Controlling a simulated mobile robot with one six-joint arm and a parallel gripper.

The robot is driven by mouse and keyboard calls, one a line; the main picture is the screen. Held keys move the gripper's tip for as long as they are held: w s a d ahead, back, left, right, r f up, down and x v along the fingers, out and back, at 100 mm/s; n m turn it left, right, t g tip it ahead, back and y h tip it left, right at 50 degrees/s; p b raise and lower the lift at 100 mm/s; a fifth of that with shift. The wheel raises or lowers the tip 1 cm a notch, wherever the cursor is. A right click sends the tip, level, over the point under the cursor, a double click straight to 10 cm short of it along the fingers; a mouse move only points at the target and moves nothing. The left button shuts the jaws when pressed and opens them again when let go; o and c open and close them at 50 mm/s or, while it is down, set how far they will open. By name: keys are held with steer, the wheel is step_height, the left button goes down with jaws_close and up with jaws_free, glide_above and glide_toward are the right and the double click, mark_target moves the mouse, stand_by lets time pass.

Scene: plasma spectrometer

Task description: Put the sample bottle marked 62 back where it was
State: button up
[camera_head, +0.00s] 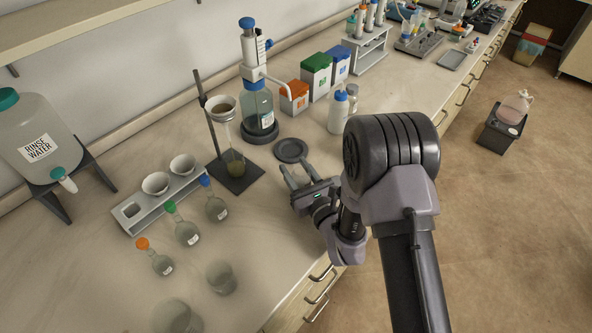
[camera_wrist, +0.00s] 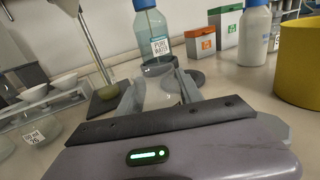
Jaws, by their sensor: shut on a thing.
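My gripper (camera_head: 303,174) is low over the front part of the bench, just in front of a dark round disc (camera_head: 291,150). In the wrist view, my gripper (camera_wrist: 160,90) has its two fingers around a clear see-through vessel (camera_wrist: 160,97), shut on it. No number shows on this vessel, and its lower part is hidden by the gripper body. In the head view it barely shows. Three labelled flasks stand at the left, with an orange stopper (camera_head: 160,262), a green one (camera_head: 186,232) and a blue one (camera_head: 215,207). Their labels are too small to read in the head view.
Behind the disc stands a pump bottle (camera_head: 258,105). A funnel stand (camera_head: 236,178) is left of my gripper. White bottles (camera_head: 338,112) and coloured boxes (camera_head: 316,75) are behind. A yellow container (camera_wrist: 300,75) is at right in the wrist view. Clear beakers (camera_head: 221,278) stand at front left.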

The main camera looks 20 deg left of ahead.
steer(key=shift+f+b, duration=0.2)
steer(key=shift+b, duration=0.1)
steer(key=o, duration=1.4)
steer(key=shift+r, duration=0.1)
